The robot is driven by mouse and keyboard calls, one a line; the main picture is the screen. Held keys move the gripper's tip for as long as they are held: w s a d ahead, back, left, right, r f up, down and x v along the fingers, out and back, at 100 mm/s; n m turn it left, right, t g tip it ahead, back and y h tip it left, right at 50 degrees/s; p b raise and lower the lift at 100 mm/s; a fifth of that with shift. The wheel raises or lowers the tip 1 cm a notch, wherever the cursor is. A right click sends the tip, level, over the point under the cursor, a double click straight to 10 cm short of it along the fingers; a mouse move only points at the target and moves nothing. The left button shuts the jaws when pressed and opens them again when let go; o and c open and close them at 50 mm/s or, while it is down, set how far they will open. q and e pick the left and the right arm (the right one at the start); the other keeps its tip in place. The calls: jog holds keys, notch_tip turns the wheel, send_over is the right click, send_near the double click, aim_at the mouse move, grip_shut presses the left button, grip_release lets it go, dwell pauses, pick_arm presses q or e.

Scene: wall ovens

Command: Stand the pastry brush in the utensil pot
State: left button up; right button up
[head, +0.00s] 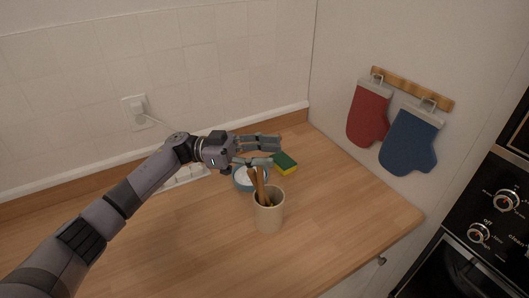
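The utensil pot (268,214), a cream cylinder, stands upright on the wooden counter. Wooden handles (260,185) stick up out of it, leaning slightly left. I cannot tell whether one of them is the pastry brush; no brush head is recognisable anywhere. My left gripper (277,152) is above and behind the pot in the picture, pointing right. Its two fingers are apart with nothing seen between them, and its lower finger is just above the tops of the handles. I cannot tell whether it touches them. My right gripper is out of view.
A white power strip (186,176) lies under my arm. Red (369,113) and blue (409,141) mitts hang at right. The counter's front right is clear.

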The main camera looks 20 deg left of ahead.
pick_arm(q)
jog(key=a+f, duration=0.2)
jog(key=a, duration=0.9)
jog(key=shift+s+a+f, duration=0.2)
jog(key=shift+a+f, duration=0.1)
jog(key=shift+r, duration=0.1)
dwell(0.3)
